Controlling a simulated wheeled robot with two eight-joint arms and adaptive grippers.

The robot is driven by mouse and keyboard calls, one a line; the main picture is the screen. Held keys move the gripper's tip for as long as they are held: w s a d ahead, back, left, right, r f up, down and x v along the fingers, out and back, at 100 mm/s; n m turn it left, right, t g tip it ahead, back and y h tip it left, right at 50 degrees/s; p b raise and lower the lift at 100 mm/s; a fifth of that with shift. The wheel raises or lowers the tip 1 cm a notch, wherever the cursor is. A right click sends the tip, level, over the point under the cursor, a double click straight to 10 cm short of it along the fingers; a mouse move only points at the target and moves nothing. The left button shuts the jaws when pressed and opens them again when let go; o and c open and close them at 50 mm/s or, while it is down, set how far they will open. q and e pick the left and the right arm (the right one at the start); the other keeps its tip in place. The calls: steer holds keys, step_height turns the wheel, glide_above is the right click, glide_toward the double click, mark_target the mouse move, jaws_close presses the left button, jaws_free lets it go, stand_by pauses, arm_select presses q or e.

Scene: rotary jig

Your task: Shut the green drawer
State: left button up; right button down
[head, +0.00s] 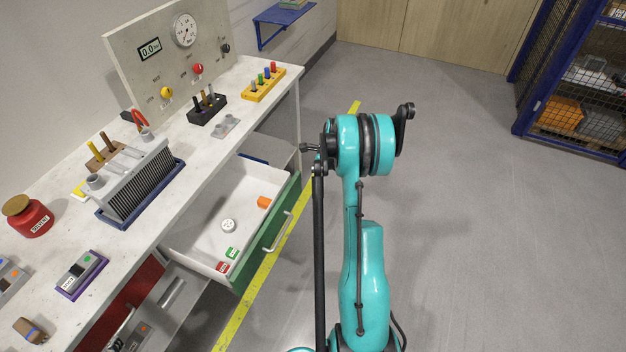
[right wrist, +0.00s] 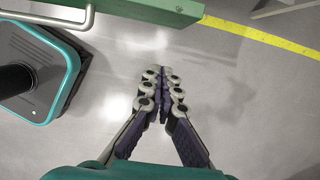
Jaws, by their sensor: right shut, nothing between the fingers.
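The green drawer (head: 262,238) stands pulled out from the workbench in the head view, its bar handle (head: 277,234) on the outer face. In the right wrist view the green front (right wrist: 165,9) crosses the top edge, with part of the handle (right wrist: 68,18) at upper left. My right gripper (right wrist: 163,74) is shut and empty, apart from the front, with floor behind it. In the head view my right arm stands right of the drawer; its fingers cannot be made out. My left gripper is out of view.
The workbench (head: 45,255) holds a gauge panel (head: 165,50), a yellow rack (head: 265,84), a red jar (head: 28,216) and a finned block (head: 140,185). A blue mesh cage (head: 575,80) stands at far right. Open grey floor lies right of the yellow line (head: 243,308).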

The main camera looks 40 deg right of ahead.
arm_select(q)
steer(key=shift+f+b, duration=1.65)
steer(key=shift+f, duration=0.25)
arm_select(e)
steer(key=w+a+f, duration=0.2)
steer(key=w+f, duration=0.3)
steer(key=f, duration=0.2)
steer(key=shift+w, duration=0.15)
steer(key=shift+w+a, duration=0.15)
